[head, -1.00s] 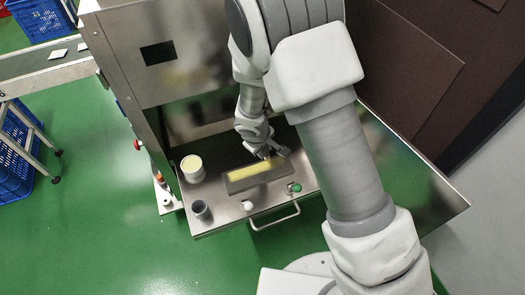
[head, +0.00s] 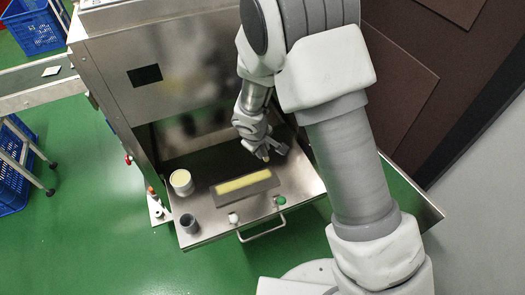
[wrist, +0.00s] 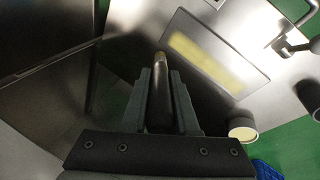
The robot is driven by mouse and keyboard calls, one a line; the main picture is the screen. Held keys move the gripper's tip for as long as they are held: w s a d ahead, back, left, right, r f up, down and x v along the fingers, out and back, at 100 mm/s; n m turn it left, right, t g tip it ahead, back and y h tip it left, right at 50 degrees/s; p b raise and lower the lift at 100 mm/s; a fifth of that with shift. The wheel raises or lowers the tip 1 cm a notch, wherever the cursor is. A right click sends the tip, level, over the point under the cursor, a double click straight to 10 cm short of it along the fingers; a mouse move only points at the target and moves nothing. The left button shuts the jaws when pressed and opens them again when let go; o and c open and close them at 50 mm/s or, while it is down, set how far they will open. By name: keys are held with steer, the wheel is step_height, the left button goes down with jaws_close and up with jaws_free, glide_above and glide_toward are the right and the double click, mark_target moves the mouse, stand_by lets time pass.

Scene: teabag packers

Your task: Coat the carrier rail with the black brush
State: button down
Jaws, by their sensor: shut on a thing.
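The carrier rail (head: 244,182) is a grey bar with a yellow strip along its top, lying on the steel shelf; it also shows in the wrist view (wrist: 205,60). The strip looks slightly patchy there. My gripper (head: 268,154) is above the shelf, just beyond the rail's right end in the head view. It is shut on the black brush (wrist: 161,95), whose dark handle stands between the fingers in the wrist view. The brush tip is yellowish and appears clear of the rail. A white pot (head: 181,180) with yellow contents stands left of the rail.
A dark cup (head: 189,223) stands in front of the pot. A white knob (head: 233,218), a green knob (head: 281,201) and a bar handle (head: 262,230) line the shelf's front edge. The steel cabinet (head: 150,80) rises behind the shelf.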

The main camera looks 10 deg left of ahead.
steer(key=shift+r+p, duration=0.8)
steer(key=shift+r, duration=0.6)
steer(key=shift+s, duration=0.1)
